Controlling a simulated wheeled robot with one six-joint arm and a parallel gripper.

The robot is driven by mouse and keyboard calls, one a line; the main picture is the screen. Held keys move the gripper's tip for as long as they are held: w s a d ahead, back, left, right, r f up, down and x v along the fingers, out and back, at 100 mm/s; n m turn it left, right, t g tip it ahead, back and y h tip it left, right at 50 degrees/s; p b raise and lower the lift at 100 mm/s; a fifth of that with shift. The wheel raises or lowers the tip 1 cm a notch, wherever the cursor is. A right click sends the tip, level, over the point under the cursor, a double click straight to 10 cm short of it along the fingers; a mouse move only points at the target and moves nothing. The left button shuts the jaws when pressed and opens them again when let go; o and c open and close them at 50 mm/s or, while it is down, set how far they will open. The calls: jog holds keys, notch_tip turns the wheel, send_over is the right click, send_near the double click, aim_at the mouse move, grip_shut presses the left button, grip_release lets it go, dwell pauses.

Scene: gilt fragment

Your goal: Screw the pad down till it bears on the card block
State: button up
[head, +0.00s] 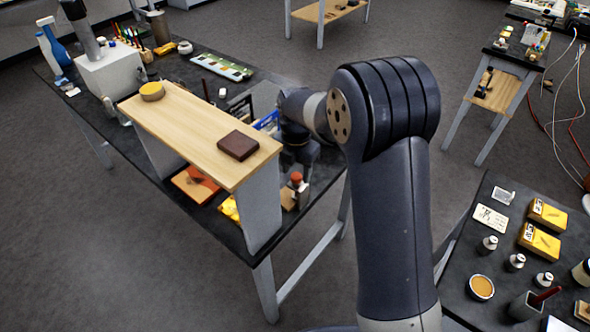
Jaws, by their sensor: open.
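My arm reaches over the dark workbench in the head view. Its dark end with my gripper (302,165) is beside the right end of the wooden shelf. The gripper is small and partly hidden by my own arm links; it is open, and I see nothing held in it. Just below it stands a small upright thing with a red-orange top (297,178). A light brown block (288,199) is beside its foot. I cannot tell whether these are the pad's screw and the card block. No pad or gap under it can be made out.
The wooden shelf (190,125) stands on the workbench (180,215), close left of my gripper. A dark brown block (238,146) and a round yellow-topped tin (152,91) lie on it. Another cluttered table (460,235) is at right.

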jog(key=shift+f, duration=0.55)
jog(key=c, duration=1)
jog(key=shift+o, duration=0.2)
jog(key=shift+m, duration=0.4)
